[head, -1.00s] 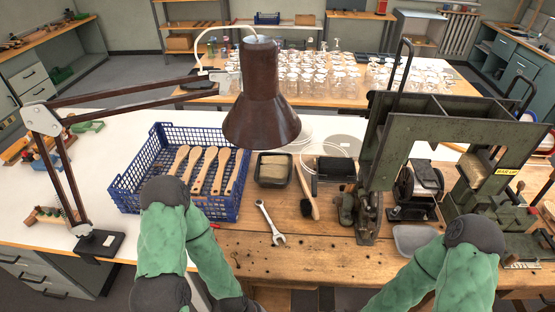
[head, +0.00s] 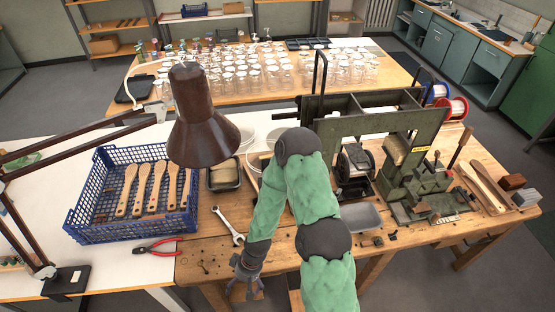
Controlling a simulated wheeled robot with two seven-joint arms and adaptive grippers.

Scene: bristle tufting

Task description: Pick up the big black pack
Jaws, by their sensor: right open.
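I cannot make out the big black pack now. A dark block lay on the bench right of the black tray earlier, and my right arm covers that spot. My right gripper (head: 243,287) hangs low at the bench's front edge, below the wrench, open and empty. The black tray (head: 223,187) with a pale block in it stands left of my arm. My left gripper is out of view.
A blue crate (head: 88,222) with wooden brush handles stands at left, beside a brown lamp (head: 197,125). A wrench (head: 228,226) and red pliers (head: 157,246) lie in front.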

